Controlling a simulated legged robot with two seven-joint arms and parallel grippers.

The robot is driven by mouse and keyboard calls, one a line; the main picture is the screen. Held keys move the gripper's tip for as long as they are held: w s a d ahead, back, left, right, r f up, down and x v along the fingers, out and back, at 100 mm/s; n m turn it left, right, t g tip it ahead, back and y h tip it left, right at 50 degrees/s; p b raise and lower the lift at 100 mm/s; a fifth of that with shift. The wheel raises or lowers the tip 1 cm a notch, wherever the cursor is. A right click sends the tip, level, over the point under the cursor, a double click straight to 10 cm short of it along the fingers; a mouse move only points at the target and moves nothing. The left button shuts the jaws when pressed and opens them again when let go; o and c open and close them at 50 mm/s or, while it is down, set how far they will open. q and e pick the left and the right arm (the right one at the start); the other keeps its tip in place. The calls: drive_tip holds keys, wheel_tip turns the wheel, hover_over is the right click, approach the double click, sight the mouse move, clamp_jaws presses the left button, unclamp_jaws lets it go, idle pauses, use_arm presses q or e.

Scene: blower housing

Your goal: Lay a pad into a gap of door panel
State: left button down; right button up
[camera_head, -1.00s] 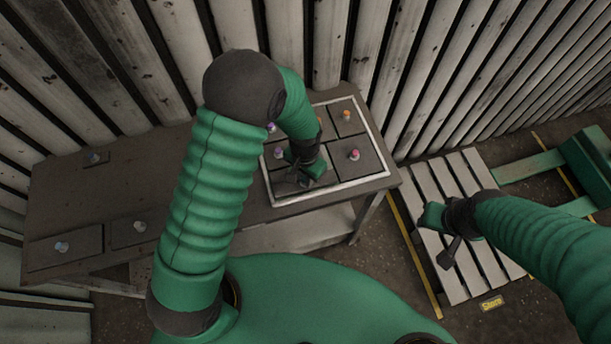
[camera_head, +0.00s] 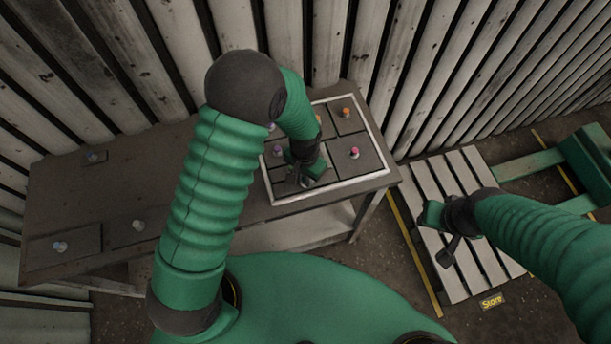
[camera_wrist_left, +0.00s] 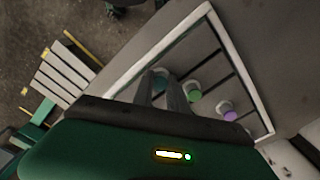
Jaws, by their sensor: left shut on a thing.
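The door panel (camera_head: 330,188) is a white-rimmed frame on the right part of the table. It holds dark pads with coloured knobs, among them an orange-knobbed pad (camera_head: 345,122) and a pink-knobbed pad (camera_head: 368,160). My left gripper (camera_head: 302,182) is low over the panel's near left part, inside the rim. The left wrist view shows its fingers (camera_wrist_left: 160,88) shut around a teal knob (camera_wrist_left: 161,74). The pad under it is mostly hidden, so I cannot tell if it lies flat in the gap. My right gripper (camera_head: 442,240) hangs over a slatted pallet, its jaw state unclear.
Green (camera_wrist_left: 195,92) and purple (camera_wrist_left: 229,112) knobs stand close to my left fingers. A slatted pallet (camera_head: 470,262) stands right of the table; a corrugated wall runs behind.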

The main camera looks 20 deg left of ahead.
use_arm(q)
drive_tip(key=c, duration=0.8)
unclamp_jaws()
drive_tip(key=shift+o, duration=0.2)
drive_tip(key=shift+r, duration=0.1)
wheel_tip(320, 180, up, 7)
drive_tip(key=p, duration=0.6)
drive_tip(key=s+a+r+n+t+b, duration=0.2)
drive_tip(key=s+a+r+n+b, duration=0.2)
drive_tip(key=s+b, duration=0.5)
drive_tip(key=shift+a+t+b, duration=0.3)
drive_tip(key=shift+a+b, duration=0.2)
drive_tip(key=shift+a, duration=0.9)
